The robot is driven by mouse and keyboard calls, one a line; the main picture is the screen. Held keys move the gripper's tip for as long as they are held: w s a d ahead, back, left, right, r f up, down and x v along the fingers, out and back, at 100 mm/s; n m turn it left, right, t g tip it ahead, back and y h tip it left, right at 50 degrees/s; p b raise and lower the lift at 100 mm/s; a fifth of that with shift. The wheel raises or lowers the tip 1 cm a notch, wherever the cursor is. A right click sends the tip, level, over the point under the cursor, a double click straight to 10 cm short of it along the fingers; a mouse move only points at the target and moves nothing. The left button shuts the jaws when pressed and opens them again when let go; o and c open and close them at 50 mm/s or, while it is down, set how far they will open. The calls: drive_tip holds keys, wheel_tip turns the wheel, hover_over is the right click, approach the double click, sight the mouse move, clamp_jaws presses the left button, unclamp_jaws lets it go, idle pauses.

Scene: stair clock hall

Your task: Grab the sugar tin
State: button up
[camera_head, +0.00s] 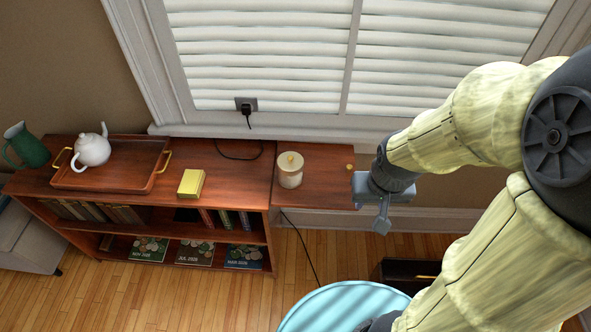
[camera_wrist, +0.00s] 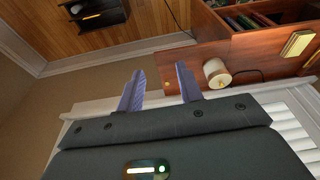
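A cream round canister with a gold knob on its lid, which looks like the sugar tin (camera_head: 290,170), stands upright on the lower wooden top right of the bookcase. It also shows in the wrist view (camera_wrist: 217,75), just right of my fingers. My gripper (camera_head: 382,218) is in the air to the right of the tin, past the right end of that wooden top. In the wrist view my gripper (camera_wrist: 160,69) has its two fingers apart with nothing between them. It does not touch the tin.
A yellow box (camera_head: 191,183) lies on the bookcase (camera_head: 228,169) left of the tin. Further left are a tray (camera_head: 120,178), a white teapot (camera_head: 92,150) and a green jug (camera_head: 27,147). A small gold knob (camera_head: 349,167) is right of the tin. A blue round top (camera_head: 335,305) is in front.

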drive_tip(key=shift+o, duration=0.2)
drive_tip(key=o, duration=1.4)
drive_tip(key=shift+m+t, duration=0.4)
drive_tip(key=w+f, duration=0.1)
drive_tip(key=w+a+f, duration=0.1)
drive_tip(key=w+a+f+b, duration=0.1)
drive_tip(key=shift+f, duration=0.4)
drive_tip(key=shift+c, duration=0.2)
drive_tip(key=w+a+f+m+t+h+b, duration=0.1)
drive_tip(key=w+a+f+m+t+b, duration=0.15)
drive_tip(key=w+f, duration=0.45)
drive_tip(key=w+a+f+m+t+h+b, duration=0.15)
drive_tip(key=f+t, duration=0.25)
drive_tip(key=f, duration=0.6)
drive_tip(key=s+a+f+n+t+y+b, duration=0.2)
drive_tip(key=a+n+t+y+b, duration=0.1)
drive_tip(key=a+n+t+y, duration=0.3)
drive_tip(key=shift+a+f+n+t+b, duration=0.25)
drive_tip(key=shift+a+n+t+b, duration=0.2)
drive_tip(key=shift+a+t, duration=0.45)
drive_tip(key=shift+w+a, duration=0.1)
